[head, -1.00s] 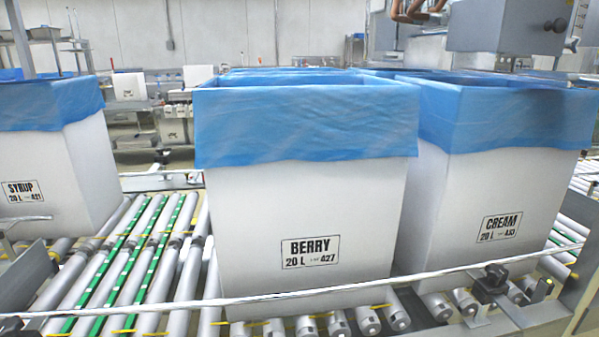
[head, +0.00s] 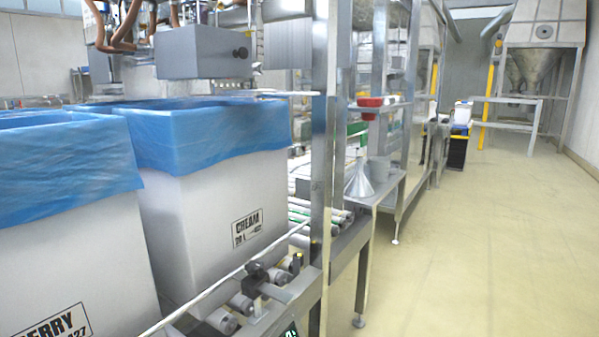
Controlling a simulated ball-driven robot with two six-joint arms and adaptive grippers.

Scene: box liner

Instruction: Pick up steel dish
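I cannot make out a steel dish for certain in the head view. A metal side table (head: 385,190) beside the conveyor holds a steel funnel (head: 360,180) and a grey cup-like vessel (head: 379,169). A red bowl-like item (head: 370,101) sits on a small shelf above them. Neither of my grippers is in view.
White boxes with blue liners, marked CREAM (head: 215,215) and BERRY (head: 70,260), stand on the roller conveyor at left. A steel frame post (head: 321,150) rises at the conveyor's end. The floor (head: 480,240) at right is open. A hopper (head: 543,65) stands far back.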

